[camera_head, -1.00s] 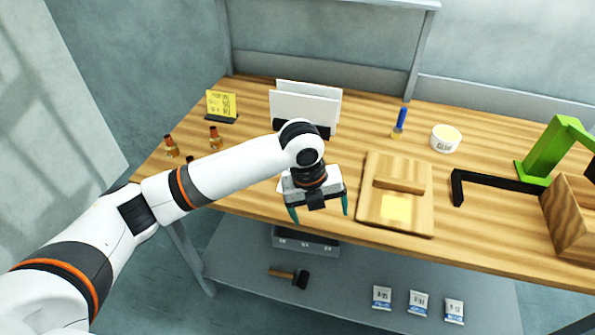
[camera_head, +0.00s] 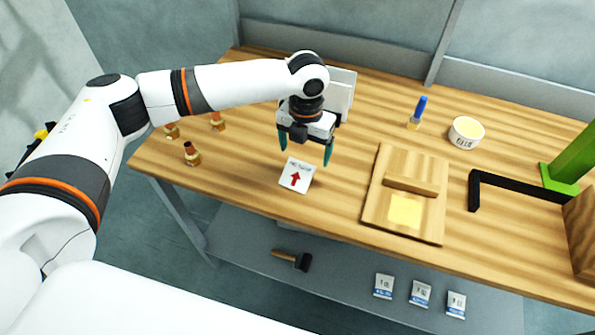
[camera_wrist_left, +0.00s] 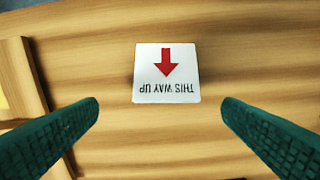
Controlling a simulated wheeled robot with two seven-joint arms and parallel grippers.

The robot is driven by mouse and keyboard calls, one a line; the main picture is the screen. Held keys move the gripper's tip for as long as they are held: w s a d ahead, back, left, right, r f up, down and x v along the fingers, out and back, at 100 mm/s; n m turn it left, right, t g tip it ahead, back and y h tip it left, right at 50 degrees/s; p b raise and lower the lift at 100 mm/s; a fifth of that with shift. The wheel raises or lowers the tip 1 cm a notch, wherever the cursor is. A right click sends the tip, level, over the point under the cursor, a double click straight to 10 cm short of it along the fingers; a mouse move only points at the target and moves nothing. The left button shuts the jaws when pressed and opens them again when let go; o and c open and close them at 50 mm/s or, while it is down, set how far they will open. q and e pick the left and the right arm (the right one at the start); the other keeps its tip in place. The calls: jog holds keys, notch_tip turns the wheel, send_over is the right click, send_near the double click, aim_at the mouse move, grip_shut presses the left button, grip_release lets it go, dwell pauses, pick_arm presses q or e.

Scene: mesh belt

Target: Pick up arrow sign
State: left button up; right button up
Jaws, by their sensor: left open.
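The arrow sign (camera_head: 297,175) is a small white square card with a red arrow and dark lettering. It lies on the wooden table near the front edge. In the left wrist view the sign (camera_wrist_left: 166,88) lies ahead, between the lines of my fingers, and reads "THIS WAY UP" upside down. My left gripper (camera_head: 305,153) is open, its two teal fingers apart and empty. It hovers above and just behind the sign in the head view. In the left wrist view the fingers of the gripper (camera_wrist_left: 160,122) do not touch the sign. My right gripper is not in view.
A wooden board with a handle block (camera_head: 380,210) lies right of the sign. Brown-topped bottles (camera_head: 191,154) stand to the left. A white card holder (camera_head: 343,90) is behind my gripper. A white tub (camera_head: 466,133) and a black L-shaped bar (camera_head: 474,190) are further right.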

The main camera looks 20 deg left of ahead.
aim_at(301, 164)
pick_arm(q)
jog(key=f, duration=0.1)
jog(key=f+p, duration=0.1)
jog(key=f, duration=0.2)
jog(key=shift+s+a+f+p, duration=0.15)
jog(key=shift+s+a+p, duration=0.05)
jog(key=shift+a+p, duration=0.2)
jog(key=shift+f, duration=0.45)
jog(key=shift+c, duration=0.2)
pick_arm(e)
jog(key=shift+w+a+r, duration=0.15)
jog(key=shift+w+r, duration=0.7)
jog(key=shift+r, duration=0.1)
